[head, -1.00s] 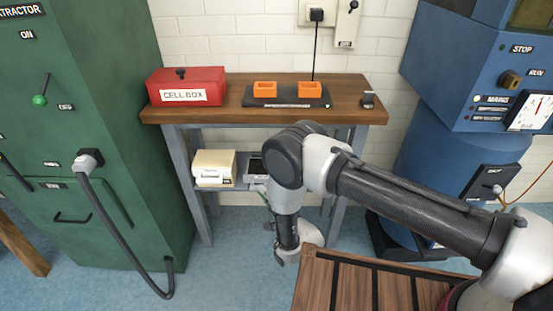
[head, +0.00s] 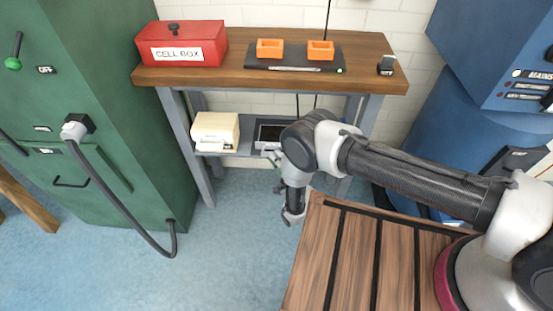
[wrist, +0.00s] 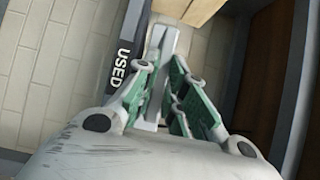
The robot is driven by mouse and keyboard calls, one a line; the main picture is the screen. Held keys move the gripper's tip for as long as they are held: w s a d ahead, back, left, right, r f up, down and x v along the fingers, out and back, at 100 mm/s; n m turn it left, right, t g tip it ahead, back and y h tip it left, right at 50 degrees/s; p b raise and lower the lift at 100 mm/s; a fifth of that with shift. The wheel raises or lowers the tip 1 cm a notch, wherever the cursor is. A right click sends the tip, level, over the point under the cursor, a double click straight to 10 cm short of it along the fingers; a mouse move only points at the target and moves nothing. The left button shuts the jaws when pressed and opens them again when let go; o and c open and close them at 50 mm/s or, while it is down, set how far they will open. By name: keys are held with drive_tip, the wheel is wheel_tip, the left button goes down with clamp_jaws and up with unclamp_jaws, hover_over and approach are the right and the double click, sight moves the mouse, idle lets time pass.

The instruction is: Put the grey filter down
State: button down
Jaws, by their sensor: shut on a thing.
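My gripper (wrist: 166,84), with green pads on its fingers, is shut on a thin light grey piece, which I take to be the grey filter (wrist: 161,60). The filter shows nearly edge-on in the wrist view and sticks out beyond the fingers. A dark edge marked USED (wrist: 123,65) lies just left of it. In the head view, the dark tray (head: 268,134) stands on the lower shelf, and my gripper is close in front of it, largely hidden by my arm. I cannot tell whether the filter touches the tray.
A cream box (head: 215,131) stands left of the tray on the shelf. The wooden bench top (head: 235,75) above carries a red cell box (head: 182,44) and two orange holders (head: 320,50). A green cabinet (head: 120,120) stands left, a blue machine (head: 490,90) right.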

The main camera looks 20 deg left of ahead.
drive_tip(key=shift+f, duration=0.45)
drive_tip(key=shift+f, duration=0.1)
drive_tip(key=c, duration=1.5)
unclamp_jaws()
